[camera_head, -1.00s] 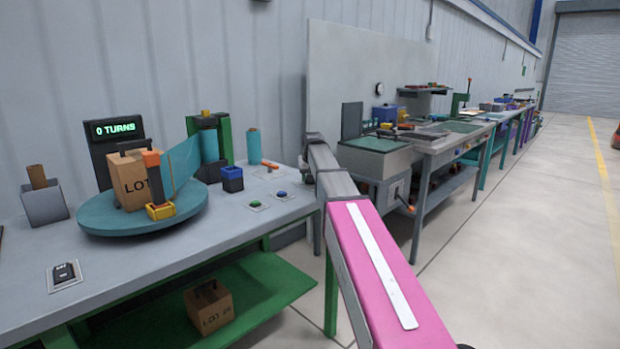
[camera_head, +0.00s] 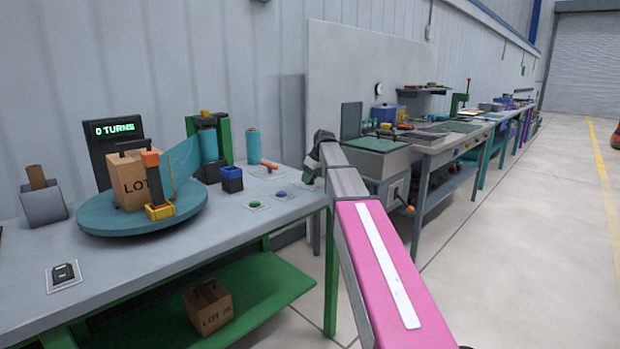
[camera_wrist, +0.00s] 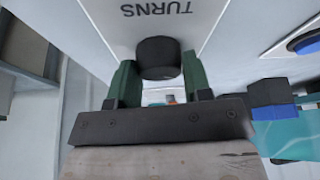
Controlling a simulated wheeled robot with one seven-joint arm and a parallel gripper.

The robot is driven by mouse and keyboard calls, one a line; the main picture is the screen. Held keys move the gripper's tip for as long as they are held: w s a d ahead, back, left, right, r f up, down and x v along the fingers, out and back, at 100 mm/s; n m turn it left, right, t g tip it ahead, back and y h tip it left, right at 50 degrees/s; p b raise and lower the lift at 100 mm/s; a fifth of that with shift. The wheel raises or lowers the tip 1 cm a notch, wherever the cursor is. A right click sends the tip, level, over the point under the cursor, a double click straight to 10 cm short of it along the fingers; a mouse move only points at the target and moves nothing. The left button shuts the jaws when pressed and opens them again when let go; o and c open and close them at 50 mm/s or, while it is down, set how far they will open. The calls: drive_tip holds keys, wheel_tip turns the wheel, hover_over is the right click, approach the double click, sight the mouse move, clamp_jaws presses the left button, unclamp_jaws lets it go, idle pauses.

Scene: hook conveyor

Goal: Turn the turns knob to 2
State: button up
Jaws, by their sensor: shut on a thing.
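The turns knob (camera_wrist: 158,56) is a black round knob on a pale plate (camera_wrist: 195,18) lettered TURNS, upside down in the wrist view. My gripper (camera_wrist: 160,74) has its green fingers on either side of the knob and is shut on it. A pointer mark on the knob cannot be made out. In the head view my gripper (camera_head: 312,179) is small and dark at the table's right end, and the knob is hidden there. The display (camera_head: 113,128) reads 0 TURNS.
On the table (camera_head: 228,228) a turntable (camera_head: 110,218) carries a carton (camera_head: 130,185) marked LOT. A green button (camera_head: 254,204) and a blue button (camera_head: 281,194) lie left of my gripper. A teal roll (camera_head: 253,146) stands behind them. Another carton (camera_head: 208,308) sits on the lower shelf.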

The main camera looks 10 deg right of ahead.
drive_tip(key=shift+n, duration=0.6)
drive_tip(key=o, duration=0.9)
drive_tip(key=shift+r, duration=0.1)
drive_tip(key=v, duration=1)
drive_tip(key=shift+w+d+r, duration=0.1)
drive_tip(key=shift+d+r, duration=0.1)
drive_tip(key=shift+r, duration=0.15)
